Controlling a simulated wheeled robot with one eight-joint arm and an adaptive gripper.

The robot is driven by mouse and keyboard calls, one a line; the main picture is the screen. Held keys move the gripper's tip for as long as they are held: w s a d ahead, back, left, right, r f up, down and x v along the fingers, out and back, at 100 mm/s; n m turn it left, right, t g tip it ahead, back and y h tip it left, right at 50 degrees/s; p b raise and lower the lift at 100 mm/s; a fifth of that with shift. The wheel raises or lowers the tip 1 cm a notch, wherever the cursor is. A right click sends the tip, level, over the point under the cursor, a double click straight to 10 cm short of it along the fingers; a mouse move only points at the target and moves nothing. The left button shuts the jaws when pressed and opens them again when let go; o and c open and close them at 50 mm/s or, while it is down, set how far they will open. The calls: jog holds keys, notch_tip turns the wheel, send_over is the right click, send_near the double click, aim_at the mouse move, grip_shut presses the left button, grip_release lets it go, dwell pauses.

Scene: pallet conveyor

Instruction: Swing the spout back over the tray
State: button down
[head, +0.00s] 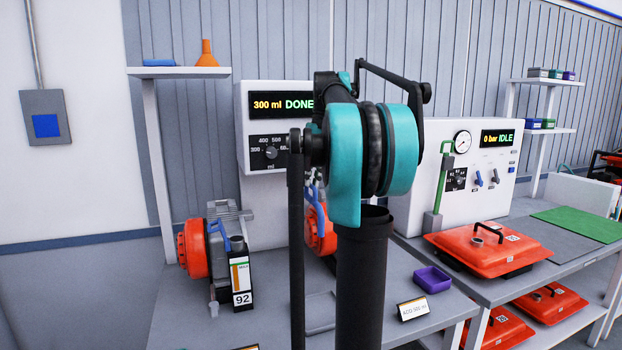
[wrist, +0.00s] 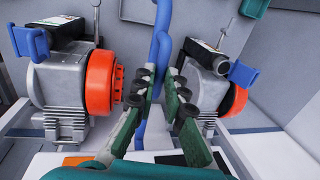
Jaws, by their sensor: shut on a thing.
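The blue spout (wrist: 160,48) comes down through the middle of the wrist view, and its lower end shows between my fingers. My gripper (wrist: 158,95) has green fingers with dark pads, closed on the spout from both sides. In the head view a bit of the blue spout (head: 316,196) shows below the dispenser panel (head: 262,165), which reads 300 ml DONE. My arm hides the gripper there. A flat grey tray (head: 320,312) lies on the bench, partly behind my arm. I cannot tell whether the spout end is over it.
Orange-and-grey pump units (head: 200,250) stand on both sides of the spout; the right one (wrist: 215,85) is close to my fingers. A black bottle marked 92 (head: 240,272), a purple bin (head: 432,279) and a small card (head: 412,309) are on the bench.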

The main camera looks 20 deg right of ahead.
jog(key=c, duration=1.6)
grip_release()
jog(key=shift+o, duration=0.2)
jog(key=shift+r, duration=0.1)
notch_tip(320, 180, up, 12)
jog(key=d, duration=0.2)
jog(key=shift+d+f, duration=0.15)
jog(key=shift+f, duration=0.05)
